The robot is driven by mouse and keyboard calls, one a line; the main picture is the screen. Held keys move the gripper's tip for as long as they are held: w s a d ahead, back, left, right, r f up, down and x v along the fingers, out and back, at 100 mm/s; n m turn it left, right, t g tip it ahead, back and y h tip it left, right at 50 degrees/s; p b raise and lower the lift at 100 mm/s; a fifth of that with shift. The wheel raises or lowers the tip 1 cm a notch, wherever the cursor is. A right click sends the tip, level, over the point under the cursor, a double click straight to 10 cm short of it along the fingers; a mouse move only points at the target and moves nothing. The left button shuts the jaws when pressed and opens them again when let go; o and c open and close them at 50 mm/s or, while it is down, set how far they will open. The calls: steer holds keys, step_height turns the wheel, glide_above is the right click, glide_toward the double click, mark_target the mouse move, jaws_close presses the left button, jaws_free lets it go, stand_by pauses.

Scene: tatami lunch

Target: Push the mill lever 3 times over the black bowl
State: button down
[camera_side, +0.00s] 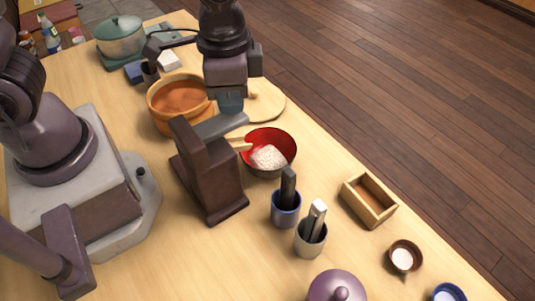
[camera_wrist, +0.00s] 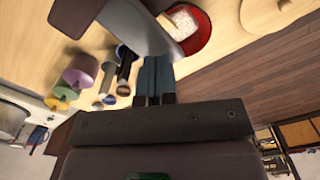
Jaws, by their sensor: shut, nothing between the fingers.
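The mill is a dark brown stand (camera_side: 208,172) with a grey lever (camera_side: 222,125) at its top and a pale wooden spout (camera_side: 238,144). The spout points over the rim of the black bowl (camera_side: 268,172), which is red inside and holds white grains. My gripper (camera_side: 230,108) is shut and empty, pointing down at the lever's outer end. I cannot tell whether the fingertips touch the lever. In the wrist view, the shut fingers (camera_wrist: 155,82) are beside the grey lever (camera_wrist: 133,28), with the red inside of the bowl (camera_wrist: 203,38) beyond.
An orange pot (camera_side: 165,118) stands left of my gripper, with a round wooden board (camera_side: 268,103) behind. A blue cup (camera_side: 286,212) and a grey cup (camera_side: 310,240) holding utensils stand in front of the bowl. A wooden box (camera_side: 369,201) sits to the right.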

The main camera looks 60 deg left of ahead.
mark_target(232, 116)
steer(key=shift+f, duration=1.6)
steer(key=shift+r, duration=2.25)
steer(key=shift+r, duration=2.5)
